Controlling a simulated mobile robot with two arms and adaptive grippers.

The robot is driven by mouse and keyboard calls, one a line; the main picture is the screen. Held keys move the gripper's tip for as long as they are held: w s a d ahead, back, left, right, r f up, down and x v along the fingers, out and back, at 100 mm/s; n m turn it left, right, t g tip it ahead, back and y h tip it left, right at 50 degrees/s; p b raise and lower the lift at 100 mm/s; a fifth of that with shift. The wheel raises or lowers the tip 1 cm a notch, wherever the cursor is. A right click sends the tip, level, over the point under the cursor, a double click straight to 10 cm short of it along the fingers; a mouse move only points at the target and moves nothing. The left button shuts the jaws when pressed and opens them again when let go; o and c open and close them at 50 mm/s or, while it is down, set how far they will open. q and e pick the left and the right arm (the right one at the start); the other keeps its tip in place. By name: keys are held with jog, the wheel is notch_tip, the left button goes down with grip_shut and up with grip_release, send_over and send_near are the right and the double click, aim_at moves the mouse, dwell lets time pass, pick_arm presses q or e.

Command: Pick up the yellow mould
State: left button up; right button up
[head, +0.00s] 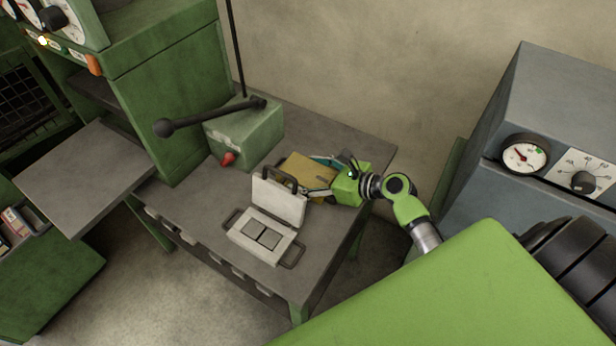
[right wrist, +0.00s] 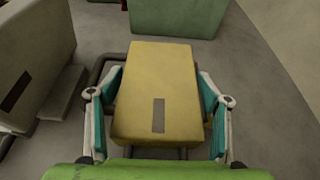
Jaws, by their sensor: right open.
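The yellow mould (head: 309,171) lies on the grey table behind the open pale mould, partly hidden by that mould's lid and by my right gripper. In the right wrist view the yellow mould (right wrist: 158,90) is a closed block with a dark strip on top and a dark handle at its far left. My right gripper (head: 318,176) is open, with one finger on each side of the yellow mould. In the right wrist view its fingers (right wrist: 158,98) straddle the mould; I cannot tell whether they touch it. My left gripper is not in view.
An open pale mould (head: 262,236) with dark handles stands close in front of the yellow one. A green box with a black lever (head: 245,130) stands behind it. A grey cabinet with dials (head: 560,120) is at the right. The table's left front is clear.

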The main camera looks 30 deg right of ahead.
jog(key=shift+w+a, duration=0.1)
jog(key=c, duration=1.7)
jog(key=shift+w+r, duration=0.15)
jog(key=shift+r, duration=0.1)
jog(key=shift+c, duration=0.7)
